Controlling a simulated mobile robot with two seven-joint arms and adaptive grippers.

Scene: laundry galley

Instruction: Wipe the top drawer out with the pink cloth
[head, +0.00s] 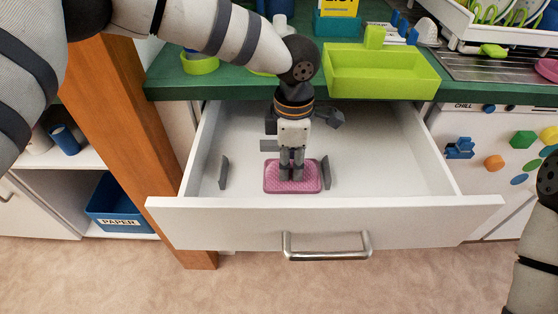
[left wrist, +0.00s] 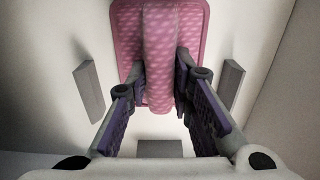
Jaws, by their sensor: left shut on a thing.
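The top drawer (head: 390,150) is pulled open, with white walls and a metal bar handle (head: 326,246) on its front. The pink cloth (head: 271,177) lies flat on the drawer floor near the front, left of the middle. My left gripper (head: 292,175) reaches down into the drawer and is shut on a raised ridge of the cloth. In the left wrist view the pink ridge (left wrist: 158,70) stands between the fingers (left wrist: 158,95). Of my right arm only a part shows at the right edge of the head view; its gripper is out of view.
Small grey blocks stand on the drawer floor left (head: 224,172) and right (head: 326,172) of the cloth. A green counter (head: 240,86) with a lime tray (head: 380,72) overhangs the drawer's back. A wooden post (head: 135,130) stands left. The drawer's right side looks clear.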

